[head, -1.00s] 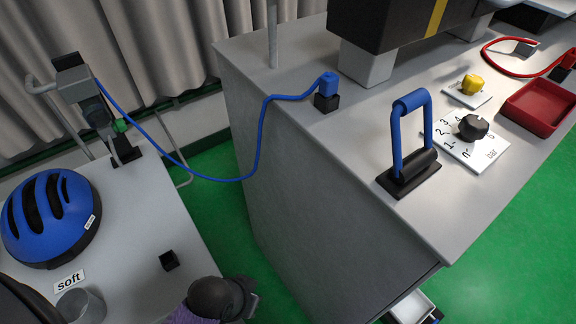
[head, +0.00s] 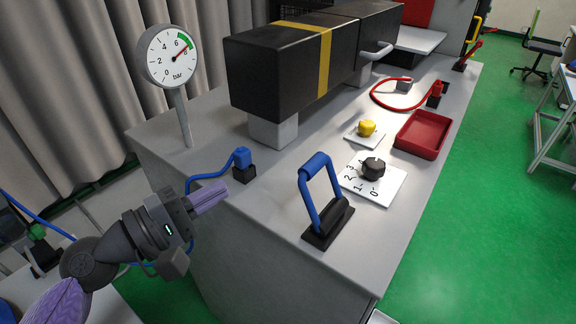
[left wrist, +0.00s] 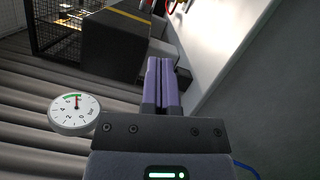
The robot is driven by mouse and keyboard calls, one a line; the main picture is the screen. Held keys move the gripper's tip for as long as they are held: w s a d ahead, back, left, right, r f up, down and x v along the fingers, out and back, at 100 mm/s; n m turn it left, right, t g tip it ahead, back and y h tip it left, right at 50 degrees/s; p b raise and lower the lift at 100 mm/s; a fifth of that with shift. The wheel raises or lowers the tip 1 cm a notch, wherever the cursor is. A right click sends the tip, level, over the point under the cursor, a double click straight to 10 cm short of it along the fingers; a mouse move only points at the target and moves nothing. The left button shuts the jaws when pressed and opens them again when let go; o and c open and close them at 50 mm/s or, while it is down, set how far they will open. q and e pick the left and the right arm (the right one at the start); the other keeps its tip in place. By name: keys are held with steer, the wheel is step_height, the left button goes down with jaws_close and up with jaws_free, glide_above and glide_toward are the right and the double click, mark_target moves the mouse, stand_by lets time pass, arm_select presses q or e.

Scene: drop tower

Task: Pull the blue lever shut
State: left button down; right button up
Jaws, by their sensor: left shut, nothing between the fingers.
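The blue lever (head: 316,166) is a blue U-shaped handle on a black pivot base (head: 328,223) near the front edge of the grey bench. It stands raised, leaning a little to the left. My left gripper (head: 222,195) is shut and empty, at the bench's left edge, to the left of the lever and apart from it. Its purple fingers point right, toward the lever. In the left wrist view my shut fingers (left wrist: 161,85) show, but the lever is not seen there. My right gripper is not in view.
A blue plug with its hose (head: 242,158) stands just behind my left gripper. A pressure gauge (head: 168,56) on a post and a black box with a yellow stripe (head: 270,75) stand behind. A black dial (head: 373,168) and red tray (head: 422,134) lie right of the lever.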

arm_select(q)
steer(key=p+x, duration=0.1)
steer(key=x, duration=0.2)
steer(key=p+x, duration=0.1)
steer(key=x, duration=0.6)
steer(key=shift+s+d+r+p, duration=0.1)
steer(key=shift+d+r+p, duration=0.05)
steer(key=shift+r+p, duration=0.2)
steer(key=shift+s+d+r+p, duration=0.3)
steer(key=shift+s+d+p, duration=0.5)
steer(key=shift+d+p, duration=0.2)
steer(key=shift+s+d, duration=0.2)
steer(key=shift+s, duration=0.1)
steer(key=shift+d+f, duration=0.15)
steer(key=shift+p, duration=0.3)
steer(key=shift+s+d+r+m+p, duration=0.2)
steer(key=shift+r+m+p, duration=0.1)
steer(key=shift+m+p, duration=0.2)
